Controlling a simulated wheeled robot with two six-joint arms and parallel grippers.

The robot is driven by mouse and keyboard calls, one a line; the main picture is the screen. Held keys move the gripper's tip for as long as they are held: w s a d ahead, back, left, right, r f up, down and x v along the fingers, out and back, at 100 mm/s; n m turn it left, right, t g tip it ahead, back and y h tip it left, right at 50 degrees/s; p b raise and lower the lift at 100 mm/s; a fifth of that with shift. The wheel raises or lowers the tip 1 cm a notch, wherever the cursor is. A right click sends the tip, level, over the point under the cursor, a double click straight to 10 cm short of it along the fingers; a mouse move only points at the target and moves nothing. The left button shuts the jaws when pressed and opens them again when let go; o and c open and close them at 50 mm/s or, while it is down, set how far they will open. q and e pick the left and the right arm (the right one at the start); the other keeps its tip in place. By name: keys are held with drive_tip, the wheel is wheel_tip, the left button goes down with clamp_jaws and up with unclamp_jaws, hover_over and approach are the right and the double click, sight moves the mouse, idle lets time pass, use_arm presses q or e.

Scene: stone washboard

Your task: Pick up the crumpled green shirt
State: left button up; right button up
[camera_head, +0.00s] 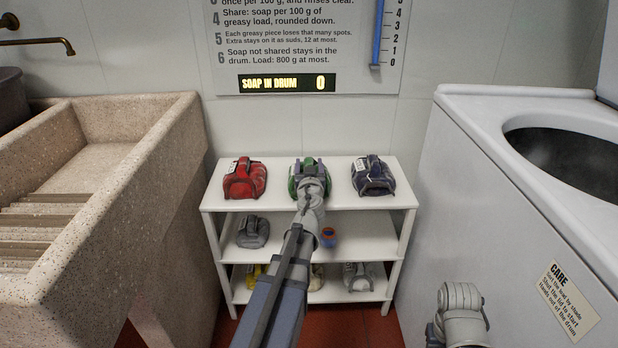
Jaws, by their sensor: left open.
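The crumpled green shirt (296,180) lies on the top shelf of the white rack, in the middle, between a red bundle and a dark navy bundle. My left arm reaches forward from the bottom of the picture, and my left gripper (311,172) is open over the green shirt. The gripper and wrist hide much of the shirt, so I cannot tell whether the fingers touch it. Part of my right arm shows at the bottom right, but its fingers do not show.
The white rack (336,222) also holds a red bundle (245,178), a navy bundle (372,177), a grey bundle (252,231) and several lower items. A stone washboard sink (150,165) stands left. A white washing machine (480,190) with an open drum stands right.

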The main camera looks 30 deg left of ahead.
use_arm(q)
clamp_jaws()
idle(0.5)
